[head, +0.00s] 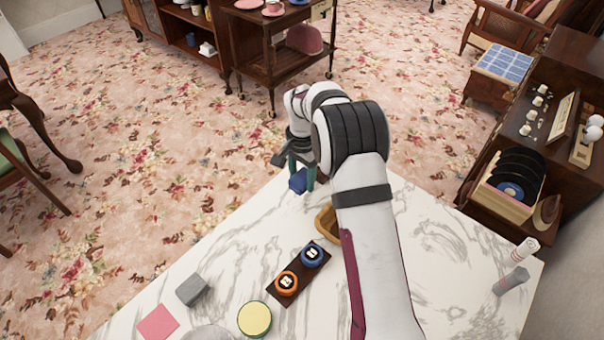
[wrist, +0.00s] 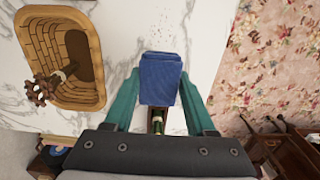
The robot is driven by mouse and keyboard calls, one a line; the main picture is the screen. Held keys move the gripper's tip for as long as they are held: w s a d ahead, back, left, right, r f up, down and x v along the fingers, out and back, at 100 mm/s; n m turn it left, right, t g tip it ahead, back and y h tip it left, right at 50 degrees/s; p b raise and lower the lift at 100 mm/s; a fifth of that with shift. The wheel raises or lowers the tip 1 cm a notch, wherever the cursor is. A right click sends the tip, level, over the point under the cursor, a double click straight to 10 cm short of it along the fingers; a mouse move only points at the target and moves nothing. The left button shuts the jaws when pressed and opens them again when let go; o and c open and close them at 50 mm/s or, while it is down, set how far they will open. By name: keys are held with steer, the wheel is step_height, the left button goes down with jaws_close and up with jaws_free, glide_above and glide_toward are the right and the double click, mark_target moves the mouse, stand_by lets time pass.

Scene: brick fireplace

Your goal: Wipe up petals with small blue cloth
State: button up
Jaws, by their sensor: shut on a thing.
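The small blue cloth (wrist: 160,76) is a folded, thick pad between the two teal fingers of my gripper (wrist: 157,98). My gripper is shut on it. In the head view the cloth (head: 298,181) shows below my gripper (head: 301,170), near the far edge of the marble table (head: 240,245). Whether the cloth touches the tabletop is hard to tell. Fine specks (wrist: 158,33), perhaps the petals, lie scattered on the marble just beyond the cloth in the wrist view. My arm hides part of the table in the head view.
A wooden oval basket (wrist: 96,98) stands beside my gripper, with a dark knobbed object in it. A dark board (head: 300,270) holds a blue and an orange round item. A grey block (head: 192,289), pink square (head: 157,322) and yellow disc (head: 254,319) lie nearer.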

mark_target(302, 198)
steer(key=shift+f, duration=1.95)
step_height(302, 198, down, 2)
steer(key=shift+f, duration=0.1)
steer(key=shift+s+a, duration=0.6)
steer(key=shift+c, duration=0.6)
steer(key=shift+s+a, duration=2.1)
steer(key=shift+s, duration=0.05)
steer(key=shift+w+d, duration=2.55)
steer(key=shift+w, duration=0.05)
steer(key=shift+w+d+r, duration=0.2)
steer(key=shift+r, duration=0.05)
steer(key=shift+s+r, duration=0.1)
steer(key=shift+r, duration=3.75)
